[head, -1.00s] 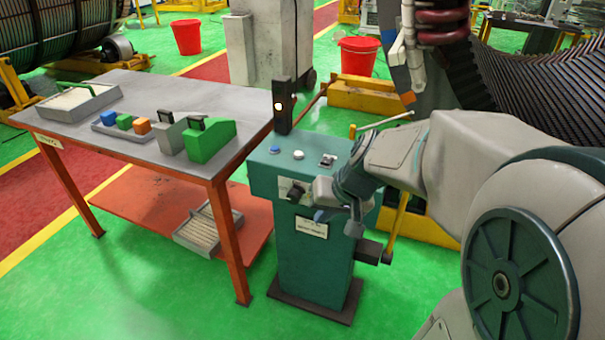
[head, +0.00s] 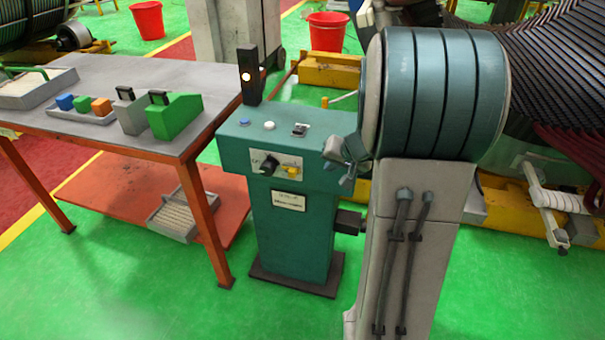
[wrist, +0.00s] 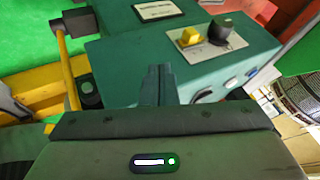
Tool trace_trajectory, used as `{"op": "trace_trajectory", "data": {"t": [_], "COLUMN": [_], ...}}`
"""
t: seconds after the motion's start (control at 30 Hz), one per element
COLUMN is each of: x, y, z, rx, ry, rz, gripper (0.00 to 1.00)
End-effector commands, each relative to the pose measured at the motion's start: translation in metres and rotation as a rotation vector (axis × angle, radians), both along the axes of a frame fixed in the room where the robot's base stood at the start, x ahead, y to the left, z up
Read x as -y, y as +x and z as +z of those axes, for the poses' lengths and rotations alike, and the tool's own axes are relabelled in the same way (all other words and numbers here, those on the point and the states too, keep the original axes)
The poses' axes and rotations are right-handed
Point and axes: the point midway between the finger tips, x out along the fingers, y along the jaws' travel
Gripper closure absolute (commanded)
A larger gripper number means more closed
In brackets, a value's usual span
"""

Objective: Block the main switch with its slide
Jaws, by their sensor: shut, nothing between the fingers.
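The main switch is a black rotary knob (head: 270,165) on a pale plate on the front of the green cabinet (head: 300,225). Its yellow slide (head: 291,169) sits just right of the knob in the head view. In the wrist view the yellow slide (wrist: 188,38) and the black knob (wrist: 219,29) stand side by side with a strip of plate between them. My gripper (head: 348,168) is off the cabinet's right side, apart from the slide. In the wrist view its fingers (wrist: 158,75) are together and empty, pointing toward the cabinet.
The cabinet top carries a blue button (head: 245,122), a white button (head: 269,126), a small toggle (head: 299,130) and a post with a lit lamp (head: 246,76). A dark box juts from its right side (head: 348,222). A table (head: 110,75) with blocks stands left.

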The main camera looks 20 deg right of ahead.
Motion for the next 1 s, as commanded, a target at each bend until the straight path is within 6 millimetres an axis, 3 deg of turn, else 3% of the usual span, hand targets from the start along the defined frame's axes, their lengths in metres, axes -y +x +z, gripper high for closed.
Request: {"op": "trace_trajectory", "data": {"t": [0.17,0.67,0.8,1.0], "x": [-0.002,-0.017,-0.036,-0.047], "y": [0.006,0.058,0.071,0.08], "z": [-0.009,-0.082,-0.078,-0.079], "rx": [-0.001,-0.003,-0.001,-0.001], "ry": [0.001,0.0,0.0,0.0], "rz": [0.002,0.001,0.005,0.003], "gripper": [1.0,1.0,1.0,1.0]}}
